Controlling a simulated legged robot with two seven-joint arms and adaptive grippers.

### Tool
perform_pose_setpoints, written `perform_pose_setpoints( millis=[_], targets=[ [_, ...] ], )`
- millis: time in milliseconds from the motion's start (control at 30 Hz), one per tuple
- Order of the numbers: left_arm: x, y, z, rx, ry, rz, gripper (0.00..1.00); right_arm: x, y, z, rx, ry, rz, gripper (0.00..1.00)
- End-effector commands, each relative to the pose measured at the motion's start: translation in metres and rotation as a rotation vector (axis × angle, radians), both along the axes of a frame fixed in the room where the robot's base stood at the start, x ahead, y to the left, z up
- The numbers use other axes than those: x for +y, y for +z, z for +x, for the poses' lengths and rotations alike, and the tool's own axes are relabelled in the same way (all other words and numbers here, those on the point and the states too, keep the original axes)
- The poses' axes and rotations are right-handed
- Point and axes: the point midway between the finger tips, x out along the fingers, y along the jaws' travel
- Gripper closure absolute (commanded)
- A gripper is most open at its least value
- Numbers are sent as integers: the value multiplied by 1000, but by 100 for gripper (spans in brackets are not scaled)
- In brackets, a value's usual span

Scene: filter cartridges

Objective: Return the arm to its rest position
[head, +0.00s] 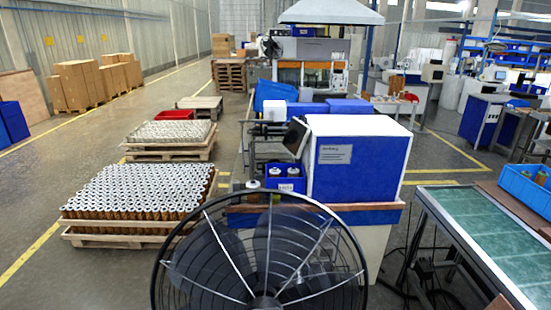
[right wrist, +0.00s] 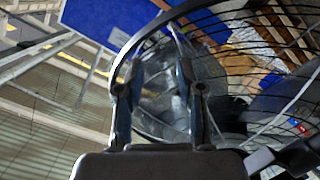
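My right gripper (right wrist: 158,70) shows in the right wrist view, with its two fingers apart and nothing between them. Beyond its fingers is a black wire-caged fan (right wrist: 160,100); I cannot tell how far apart they are. In the head view the same fan (head: 215,262) stands large at the bottom middle. Neither of my arms shows in the head view, and my left gripper is in neither view.
A blue and white machine (head: 355,165) stands behind the fan. Pallets of filter cartridges (head: 140,195) lie at the left. A green-topped conveyor (head: 490,235) with a blue bin (head: 525,190) beside it is at the right. Open floor (head: 70,160) shows at the far left.

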Motion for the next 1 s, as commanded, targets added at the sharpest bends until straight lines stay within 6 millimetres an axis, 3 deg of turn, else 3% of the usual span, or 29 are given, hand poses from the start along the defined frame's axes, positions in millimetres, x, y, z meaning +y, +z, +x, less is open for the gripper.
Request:
perform_pose_setpoints(
  millis=[33,100,200,400,633,667,867,1000],
  targets=[
    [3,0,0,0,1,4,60,1,-32,-28,145,-49,72,63],
    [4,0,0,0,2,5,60,2,-67,-64,326,-111,149,63],
    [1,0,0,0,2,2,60,7,-100,-110,527,-171,225,63],
    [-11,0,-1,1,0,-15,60,24,-134,-188,820,-252,315,63],
    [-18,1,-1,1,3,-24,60,42,-147,-264,1085,-315,378,63],
    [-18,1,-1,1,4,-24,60,43,-152,-270,1109,-321,381,63],
    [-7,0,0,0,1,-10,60,42,-217,-256,1126,-322,372,63],
    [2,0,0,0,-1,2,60,41,-268,-256,1146,-323,368,63]
  ],
)
